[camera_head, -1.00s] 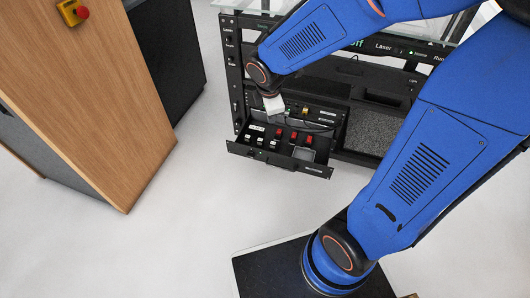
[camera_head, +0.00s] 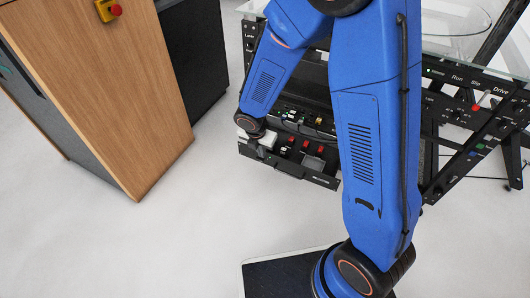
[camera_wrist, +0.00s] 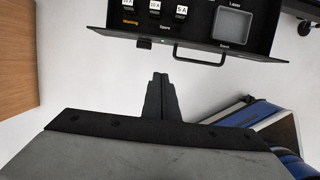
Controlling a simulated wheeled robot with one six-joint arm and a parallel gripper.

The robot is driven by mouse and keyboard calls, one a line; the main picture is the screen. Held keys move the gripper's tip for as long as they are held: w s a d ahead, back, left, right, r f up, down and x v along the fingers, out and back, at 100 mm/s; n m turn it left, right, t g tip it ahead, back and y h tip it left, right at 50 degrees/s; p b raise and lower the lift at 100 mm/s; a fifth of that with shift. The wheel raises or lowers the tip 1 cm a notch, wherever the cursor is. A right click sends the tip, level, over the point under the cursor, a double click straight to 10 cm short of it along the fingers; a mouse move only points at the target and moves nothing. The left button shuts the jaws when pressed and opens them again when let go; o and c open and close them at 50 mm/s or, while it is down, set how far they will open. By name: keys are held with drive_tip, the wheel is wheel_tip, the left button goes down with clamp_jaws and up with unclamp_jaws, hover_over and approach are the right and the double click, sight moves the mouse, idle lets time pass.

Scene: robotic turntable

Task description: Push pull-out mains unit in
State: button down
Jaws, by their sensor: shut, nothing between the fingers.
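The pull-out mains unit (camera_head: 318,178) is a black drawer low in the rack, standing out from it, with red and white switches inside. My gripper (camera_wrist: 160,76) is shut and empty. In the wrist view its fingertips point at the panel, just below and left of the handle, with floor visible between. In the head view my wrist is at the drawer's left end; the fingers cannot be made out there.
The black rack (camera_head: 462,150) with labelled panels and a glass top stands behind and to the right. A wooden cabinet (camera_head: 95,95) with a red emergency button (camera_head: 115,9) stands at left. Pale floor (camera_head: 150,245) in front of the drawer is clear.

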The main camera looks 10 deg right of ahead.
drive_tip(key=w+d+f, duration=0.3)
drive_tip(key=w+f, duration=0.2)
drive_tip(key=f, duration=0.3)
drive_tip(key=shift+d+f, duration=0.25)
drive_tip(key=shift+d, duration=0.1)
idle(0.4)
drive_tip(key=w+d, duration=1.2)
drive_tip(key=w, duration=0.5)
drive_tip(key=shift+d, duration=0.15)
drive_tip(key=shift+s, duration=0.1)
